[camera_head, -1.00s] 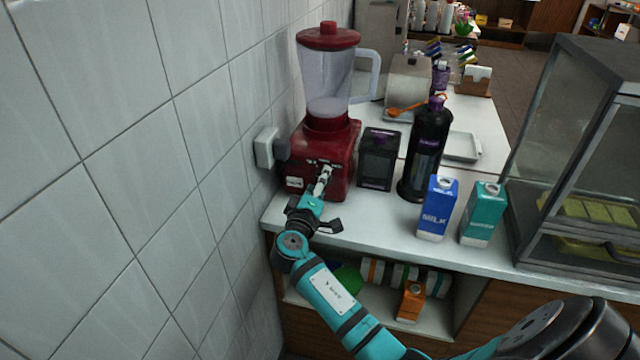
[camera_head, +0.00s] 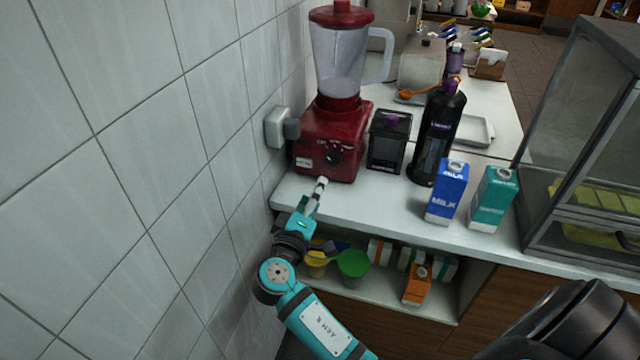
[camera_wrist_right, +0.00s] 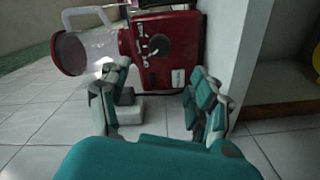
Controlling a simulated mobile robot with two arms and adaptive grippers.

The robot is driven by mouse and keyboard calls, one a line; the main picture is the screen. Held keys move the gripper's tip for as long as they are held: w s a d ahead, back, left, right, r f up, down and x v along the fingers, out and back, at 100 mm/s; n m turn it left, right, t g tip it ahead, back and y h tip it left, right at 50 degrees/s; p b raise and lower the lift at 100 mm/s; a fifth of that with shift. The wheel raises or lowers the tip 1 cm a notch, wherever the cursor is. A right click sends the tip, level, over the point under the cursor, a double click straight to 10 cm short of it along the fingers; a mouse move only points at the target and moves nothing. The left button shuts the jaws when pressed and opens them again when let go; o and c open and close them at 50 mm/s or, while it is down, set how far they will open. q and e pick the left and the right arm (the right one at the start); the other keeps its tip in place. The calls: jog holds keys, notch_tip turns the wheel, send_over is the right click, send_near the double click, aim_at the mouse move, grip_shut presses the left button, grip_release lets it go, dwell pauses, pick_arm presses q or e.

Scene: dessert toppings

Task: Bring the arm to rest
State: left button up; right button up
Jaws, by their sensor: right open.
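My right gripper (camera_head: 316,193) is near the counter's front left edge, in front of the red blender (camera_head: 330,140). It points at the blender with a gap between them. In the wrist view its two fingers (camera_wrist_right: 157,100) stand apart with nothing between them. The blender (camera_wrist_right: 180,45) appears sideways beyond the fingers there, with its dark knob in view. In the head view the knob is uncovered and the clear jar sits on the base with its red lid on. My left gripper is not in view.
A black box (camera_head: 389,140), a dark bottle (camera_head: 437,135), a blue milk carton (camera_head: 447,192) and a teal carton (camera_head: 492,200) stand right of the blender. A glass display case (camera_head: 590,150) is at right. The tiled wall (camera_head: 140,180) is close at left. A shelf below holds a green cup (camera_head: 352,264).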

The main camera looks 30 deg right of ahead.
jog(key=shift+s+a, duration=0.2)
dwell(0.4)
jog(key=a+f+n+g+y, duration=0.1)
jog(key=a+f+n+y, duration=0.15)
jog(key=f, duration=0.75)
jog(key=a+f+n+y, duration=0.1)
jog(key=f+y, duration=0.2)
jog(key=f, duration=0.8)
jog(key=s+a+f+g+y, duration=0.1)
jog(key=s+f+g+y, duration=0.1)
jog(key=s+f, duration=0.45)
jog(key=s+a+f+g+y, duration=0.1)
jog(key=s+f+g+y, duration=0.15)
jog(key=f, duration=0.75)
jog(key=s+f+g+y, duration=0.2)
jog(key=s+f+g, duration=0.1)
jog(key=s+f, duration=1.1)
jog(key=s+f+m+g, duration=0.1)
jog(key=s+f+m, duration=0.1)
jog(key=s, duration=0.9)
jog(key=s+f+m+g+y, duration=0.1)
jog(key=s+f+m, duration=0.1)
jog(key=s, duration=0.8)
jog(key=shift+s+d+f+m+y, duration=0.35)
jog(key=shift+d+f, duration=0.1)
jog(key=shift+f, duration=0.4)
